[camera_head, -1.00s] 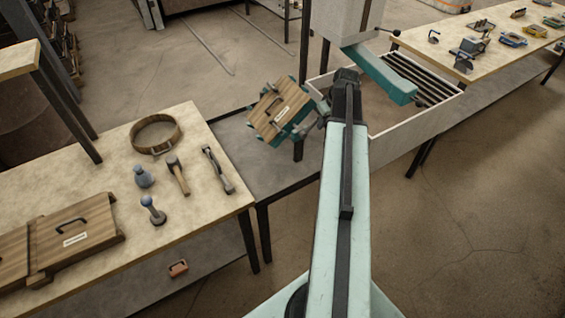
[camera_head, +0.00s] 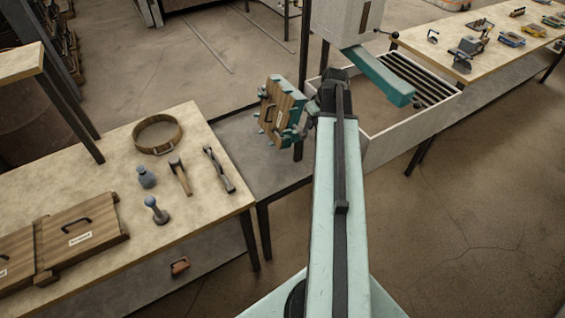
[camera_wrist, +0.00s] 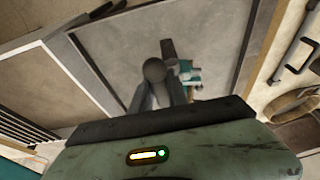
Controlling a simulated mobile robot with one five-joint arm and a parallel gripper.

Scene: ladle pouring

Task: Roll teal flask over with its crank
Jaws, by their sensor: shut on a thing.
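The teal flask (camera_head: 291,105) sits on a stand beyond the left bench, a wooden board with a dark handle fixed to its left face. It is tipped steeply, near on edge. My gripper (camera_head: 316,108) is at the flask's right side, shut on the crank, which is mostly hidden by my arm in the head view. In the wrist view, a grey rounded crank end (camera_wrist: 155,70) shows between my gripper's fingers (camera_wrist: 157,92), with part of the teal flask (camera_wrist: 187,72) behind it.
The left bench (camera_head: 120,185) holds a ring strap, hammer, bottles, a metal tool and wooden boards. A pale-walled bin with rollers (camera_head: 420,85) stands right of my arm, below a teal chute (camera_head: 378,75). A far right bench holds small tools.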

